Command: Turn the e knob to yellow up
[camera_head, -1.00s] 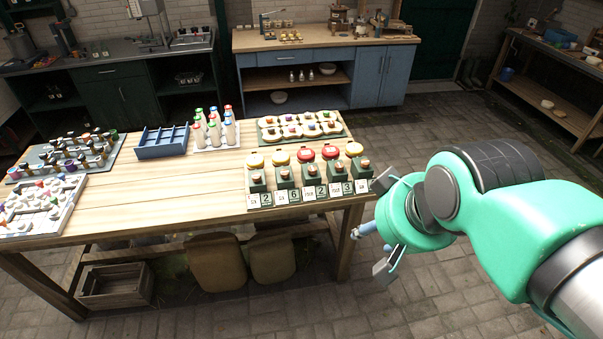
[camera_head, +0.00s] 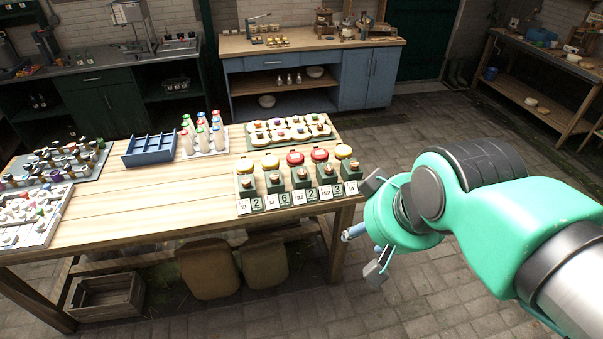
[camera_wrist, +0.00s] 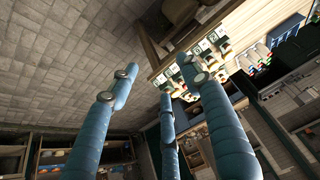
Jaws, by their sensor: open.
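A row of dark green blocks (camera_head: 301,182) stands at the table's front right corner. Each has a small brownish knob-like piece, a yellow or red round cap behind it and white cards in front. Some cards show digits such as 2, 6 and 3; letters are too small to read, so I cannot tell which knob is e or how it is turned. The row also shows in the wrist view (camera_wrist: 211,42), tilted. My gripper (camera_head: 366,226) is open and empty, just right of the table corner, apart from the row. Its blue fingers fill the wrist view (camera_wrist: 160,84).
The wooden table (camera_head: 170,195) also holds a blue divided tray (camera_head: 150,150), white bottles (camera_head: 203,135), a tray of round pieces (camera_head: 290,131), a grey rack (camera_head: 55,168) and a white tray (camera_head: 35,222). A crate (camera_head: 107,297) is below. The paved floor right of the table is free.

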